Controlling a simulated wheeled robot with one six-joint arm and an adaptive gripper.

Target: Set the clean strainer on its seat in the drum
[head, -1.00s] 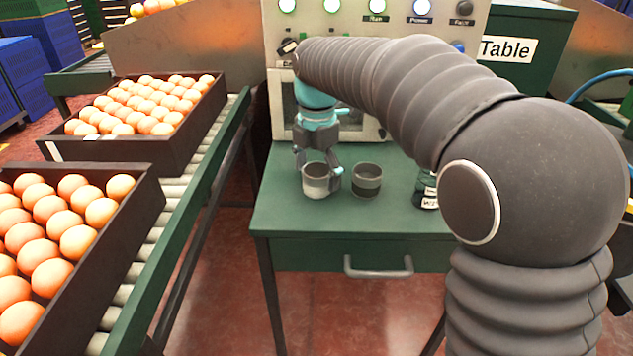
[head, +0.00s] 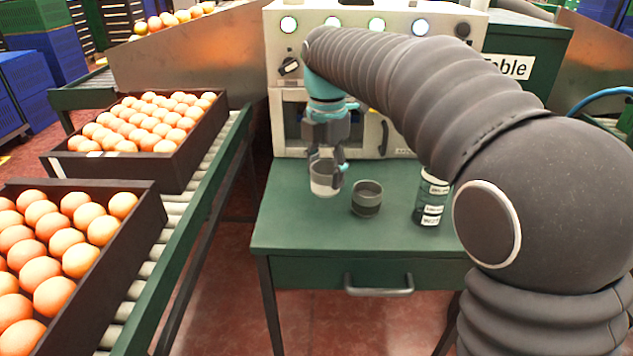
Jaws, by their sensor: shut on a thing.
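My gripper (head: 328,168) is shut on a pale strainer cup (head: 323,185), holding it upright by its side, a little above the green table. A darker, brownish strainer cup (head: 367,199) stands on the table just to the right, apart from the held one. The machine's front (head: 290,128) is directly behind my gripper, with a recessed opening partly hidden by my gripper and arm. I cannot make out the drum's seat inside it.
A labelled dark bottle (head: 430,200) stands on the right of the green table (head: 290,220). The machine's button panel (head: 290,45) rises behind. The table's front left is clear.

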